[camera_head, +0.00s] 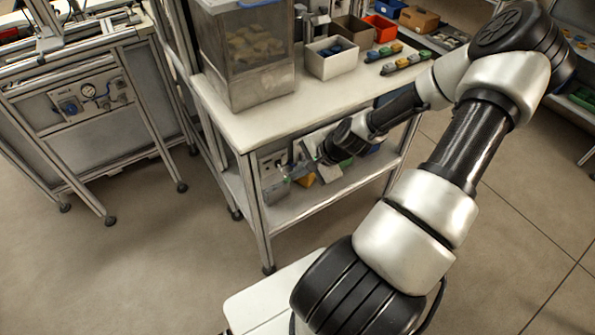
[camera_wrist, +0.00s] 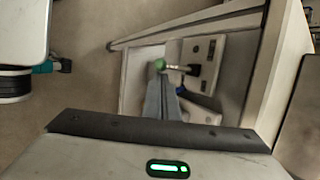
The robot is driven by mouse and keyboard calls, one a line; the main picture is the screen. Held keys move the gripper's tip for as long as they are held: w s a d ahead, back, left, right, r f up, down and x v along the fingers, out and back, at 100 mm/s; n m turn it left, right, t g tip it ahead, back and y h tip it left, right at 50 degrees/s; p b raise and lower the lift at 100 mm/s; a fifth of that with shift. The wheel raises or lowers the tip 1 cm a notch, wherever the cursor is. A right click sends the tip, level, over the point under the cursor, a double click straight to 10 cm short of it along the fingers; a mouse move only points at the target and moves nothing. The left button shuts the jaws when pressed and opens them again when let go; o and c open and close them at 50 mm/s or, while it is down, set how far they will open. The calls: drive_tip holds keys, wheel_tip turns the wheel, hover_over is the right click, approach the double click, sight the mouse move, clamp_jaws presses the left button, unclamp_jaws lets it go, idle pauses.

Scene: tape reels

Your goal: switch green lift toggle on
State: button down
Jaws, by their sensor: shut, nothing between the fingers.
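The green-tipped lift toggle (camera_wrist: 160,64) shows in the wrist view as a small lever with a metal stem, sticking out sideways from a pale panel (camera_wrist: 205,47). My gripper (camera_wrist: 166,78) is shut and empty, its narrow grey fingers ending right by the green tip. Whether they touch it I cannot tell. In the head view my gripper (camera_head: 294,176) reaches under the bench top, close to the panel (camera_head: 272,163) at the left end of the lower shelf. The toggle is too small there to read its position.
The white bench top (camera_head: 245,128) is just above my wrist, with a bench leg (camera_head: 257,205) to the left. A clear bin (camera_head: 245,50), a white box (camera_head: 331,62) and small coloured pieces stand on top. Another workstation (camera_head: 85,100) stands left. The floor between is clear.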

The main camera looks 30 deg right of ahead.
drive_tip(key=shift+r, duration=0.25)
drive_tip(key=r+g+p, duration=0.2)
drive_tip(key=g, duration=0.1)
drive_tip(key=r+g+p, duration=0.1)
drive_tip(key=g+p, duration=0.1)
drive_tip(key=shift+w+a+m, duration=0.1)
drive_tip(key=shift+w+m, duration=0.2)
drive_tip(key=shift+w, duration=0.1)
drive_tip(key=shift+r+p, duration=0.5)
drive_tip(key=shift+r, duration=0.2)
drive_tip(key=shift+r, duration=0.1)
